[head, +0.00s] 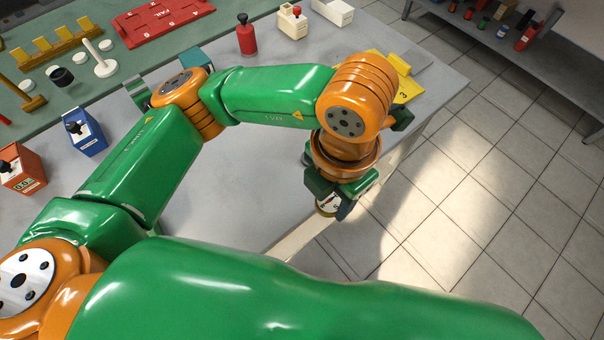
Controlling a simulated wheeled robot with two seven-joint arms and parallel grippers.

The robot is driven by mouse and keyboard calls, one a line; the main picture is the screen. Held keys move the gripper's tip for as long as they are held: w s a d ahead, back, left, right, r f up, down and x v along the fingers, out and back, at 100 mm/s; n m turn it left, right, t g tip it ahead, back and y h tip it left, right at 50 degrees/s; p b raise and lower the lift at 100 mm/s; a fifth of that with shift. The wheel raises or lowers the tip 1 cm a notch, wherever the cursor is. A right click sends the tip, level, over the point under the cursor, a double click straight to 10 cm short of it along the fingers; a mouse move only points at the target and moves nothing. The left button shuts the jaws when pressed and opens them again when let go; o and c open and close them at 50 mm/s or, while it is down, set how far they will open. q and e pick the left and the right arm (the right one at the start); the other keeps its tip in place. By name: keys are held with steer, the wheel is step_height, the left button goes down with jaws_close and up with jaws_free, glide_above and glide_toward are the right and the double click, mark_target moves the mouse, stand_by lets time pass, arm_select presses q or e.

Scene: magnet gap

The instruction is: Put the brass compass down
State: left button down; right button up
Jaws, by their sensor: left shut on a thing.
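My left gripper (340,201) hangs at the front right edge of the grey table (240,190), pointing down. It is shut on the brass compass (327,205), a small round thing with a pale face. Only part of the compass shows between the dark fingers; the rest is hidden by the gripper. The compass appears over or just beside the table edge; I cannot tell its height. My right gripper is not in view.
A blue box (86,135) and a red-orange box (21,170) stand at the left. Tiled floor (480,190) lies beyond the right edge. The grey tabletop left of the gripper is mostly clear.

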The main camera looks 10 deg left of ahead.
arm_select(q)
steer(key=shift+w+f, duration=0.15)
steer(key=shift+w, duration=0.05)
steer(key=w+a+f+p, duration=0.2)
steer(key=w+a+f, duration=0.1)
steer(key=w+a, duration=0.3)
glide_above(287, 177)
step_height(287, 177, down, 6)
steer(key=shift+d+f, duration=0.1)
steer(key=shift+f, duration=0.15)
step_height(287, 177, down, 3)
steer(key=shift+r+p, duration=0.1)
steer(key=shift+p, duration=0.35)
steer(key=shift+w+f, duration=0.1)
steer(key=shift+f, duration=0.35)
steer(key=shift+c, duration=1.2)
jaws_free()
